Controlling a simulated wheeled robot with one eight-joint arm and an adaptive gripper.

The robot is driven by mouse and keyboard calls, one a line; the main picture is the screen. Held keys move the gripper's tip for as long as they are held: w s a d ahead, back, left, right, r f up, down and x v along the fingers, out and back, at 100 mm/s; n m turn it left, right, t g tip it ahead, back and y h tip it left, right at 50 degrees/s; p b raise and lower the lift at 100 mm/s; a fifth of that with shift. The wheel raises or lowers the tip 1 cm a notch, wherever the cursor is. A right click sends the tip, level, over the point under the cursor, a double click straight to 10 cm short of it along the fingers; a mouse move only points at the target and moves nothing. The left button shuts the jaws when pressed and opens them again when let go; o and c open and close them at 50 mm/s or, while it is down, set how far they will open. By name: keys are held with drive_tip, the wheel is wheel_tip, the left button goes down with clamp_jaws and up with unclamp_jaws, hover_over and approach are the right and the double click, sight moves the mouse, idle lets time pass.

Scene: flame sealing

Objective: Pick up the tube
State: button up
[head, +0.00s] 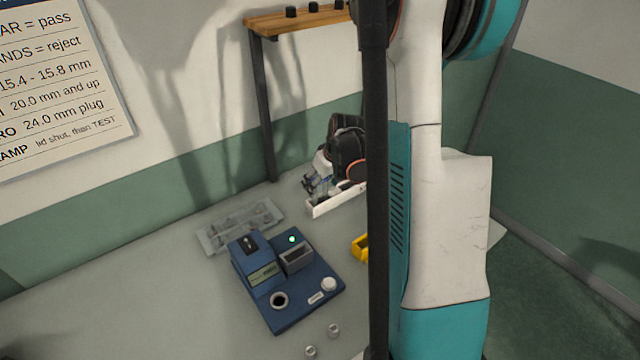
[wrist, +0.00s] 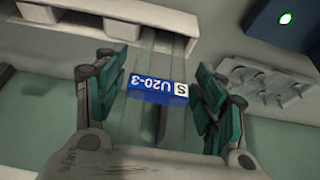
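A clear tube with a blue label reading "U20-3" and a white "S" square (wrist: 158,88) lies between my fingers in the wrist view. Whether both pads press on the tube cannot be told. The tube's clear body is hard to make out against the background. In the head view my gripper (head: 318,185) is low over a white rack (head: 336,204) at the back of the table, partly hidden by a dark post, and the tube cannot be made out.
A blue tester (head: 300,300) with a green light stands in front. Left of it lies a clear tray (head: 240,228) with several small pieces. A yellow bin (head: 360,247) is partly hidden by the post. Small caps (head: 333,329) stand at the front.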

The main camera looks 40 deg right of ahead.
drive_tip(key=c, duration=0.6)
drive_tip(key=shift+r, duration=0.1)
